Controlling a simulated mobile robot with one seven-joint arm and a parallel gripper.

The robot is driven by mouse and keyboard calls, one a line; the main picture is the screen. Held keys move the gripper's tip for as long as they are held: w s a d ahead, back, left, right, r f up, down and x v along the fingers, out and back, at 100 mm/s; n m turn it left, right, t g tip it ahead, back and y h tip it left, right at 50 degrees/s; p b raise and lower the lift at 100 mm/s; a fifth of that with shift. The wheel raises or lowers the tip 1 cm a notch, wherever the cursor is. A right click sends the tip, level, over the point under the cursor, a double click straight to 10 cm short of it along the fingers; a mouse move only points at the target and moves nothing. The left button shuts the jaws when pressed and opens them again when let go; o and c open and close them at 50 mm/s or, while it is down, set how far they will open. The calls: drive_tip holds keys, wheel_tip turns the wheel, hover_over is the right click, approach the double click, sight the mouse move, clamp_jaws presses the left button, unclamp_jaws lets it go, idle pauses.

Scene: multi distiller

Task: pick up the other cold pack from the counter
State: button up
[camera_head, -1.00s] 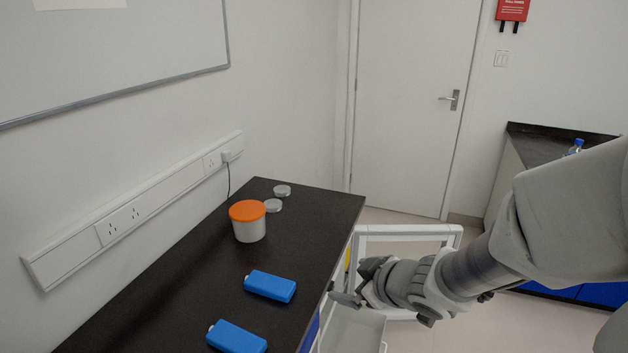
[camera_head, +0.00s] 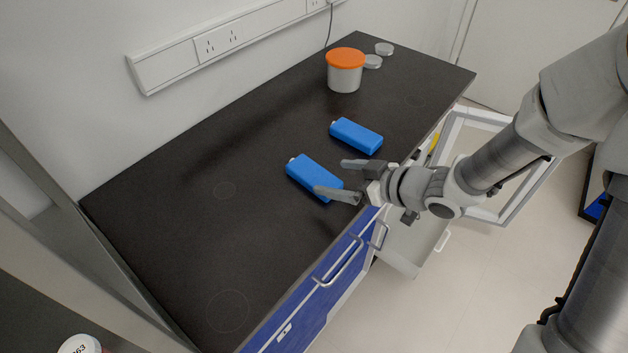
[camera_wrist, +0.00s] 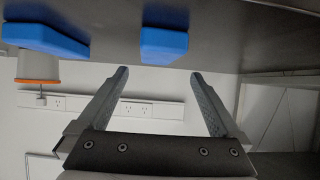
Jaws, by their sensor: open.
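Two blue cold packs lie on the dark counter (camera_head: 250,230) in the head view. The nearer cold pack (camera_head: 308,174) has a small white cap at its far left end. The farther cold pack (camera_head: 357,136) lies up and to the right of it. In the wrist view, which looks upside down, one blue pack (camera_wrist: 164,46) is near the middle and the other (camera_wrist: 45,40) is at the upper left. My gripper (camera_head: 338,179) is open and empty, at the counter's front edge beside the packs. One fingertip overlaps the nearer pack in the head view; contact cannot be told.
A white tub with an orange lid (camera_head: 345,70) and two small grey discs (camera_head: 378,55) stand at the counter's far end. The counter's near left part is clear.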

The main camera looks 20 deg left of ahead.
sight(314, 172)
drive_tip(key=b+x, duration=0.2)
drive_tip(key=x, duration=0.6)
drive_tip(key=shift+w+f, duration=0.1)
drive_tip(key=shift+w, duration=0.1)
drive_tip(key=shift+d, duration=0.1)
drive_tip(key=c, duration=1.5)
